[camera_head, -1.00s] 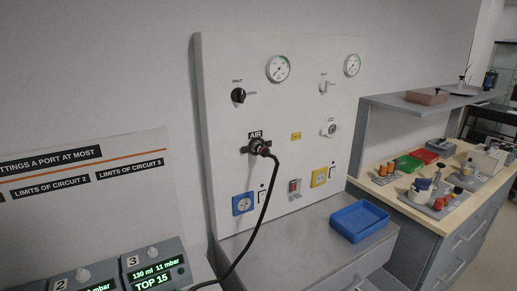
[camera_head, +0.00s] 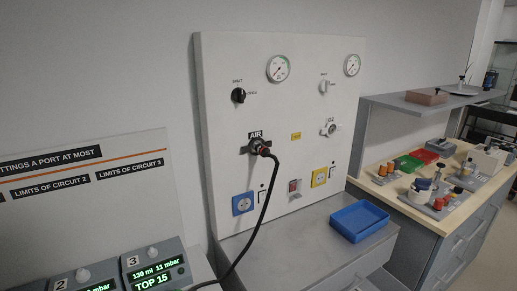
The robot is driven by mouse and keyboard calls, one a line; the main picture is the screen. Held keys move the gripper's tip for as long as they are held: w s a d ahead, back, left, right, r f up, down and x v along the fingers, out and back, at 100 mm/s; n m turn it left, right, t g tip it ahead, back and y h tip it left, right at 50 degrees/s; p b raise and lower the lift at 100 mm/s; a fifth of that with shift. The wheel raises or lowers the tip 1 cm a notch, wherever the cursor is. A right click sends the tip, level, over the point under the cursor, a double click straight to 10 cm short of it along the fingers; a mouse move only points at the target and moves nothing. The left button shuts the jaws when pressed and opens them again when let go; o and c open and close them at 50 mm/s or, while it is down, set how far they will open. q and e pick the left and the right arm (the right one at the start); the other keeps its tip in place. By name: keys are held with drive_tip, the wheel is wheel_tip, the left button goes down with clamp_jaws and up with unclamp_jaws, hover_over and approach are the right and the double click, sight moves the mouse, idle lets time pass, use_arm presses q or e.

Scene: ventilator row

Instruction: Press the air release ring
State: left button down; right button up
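The air outlet (camera_head: 257,144) sits on the white wall panel under a black label reading AIR. A dark ring-like collar surrounds the outlet, and a dark plug with a reddish part (camera_head: 265,152) is seated in it. A black hose (camera_head: 262,205) hangs from the plug down to the lower left. The release ring itself is too small to make out clearly. Neither of my grippers is in view.
The panel (camera_head: 222,90) also carries a black knob (camera_head: 238,95), two gauges (camera_head: 278,68), an O2 outlet (camera_head: 329,129) and blue and yellow sockets. A blue tray (camera_head: 360,221) rests on the grey cabinet below. Ventilator displays (camera_head: 155,270) stand at lower left.

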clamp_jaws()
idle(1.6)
